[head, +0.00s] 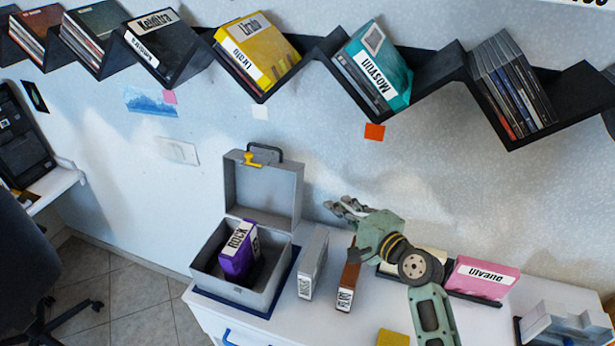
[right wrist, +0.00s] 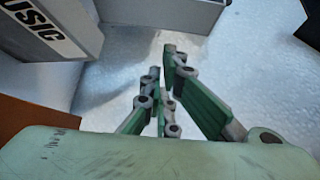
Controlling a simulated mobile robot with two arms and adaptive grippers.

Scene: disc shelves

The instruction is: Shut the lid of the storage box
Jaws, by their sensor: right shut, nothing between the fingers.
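The grey storage box (head: 272,285) stands on the white table with its lid (head: 262,190) open and raised upright at the back. The lid has a dark handle and a yellow latch (head: 262,160) on its top edge. A purple case marked ROCK (head: 238,257) is inside the box. My right gripper (head: 342,207) is shut and empty, to the right of the raised lid and apart from it. In the right wrist view its fingers (right wrist: 163,85) point toward the wall, and a grey part, likely the box, shows at the top. My left gripper is not in view.
A grey MUSIC case (head: 313,262) and a brown case (head: 348,280) stand just right of the box. A black zigzag shelf (head: 432,88) with disc cases hangs above on the wall.

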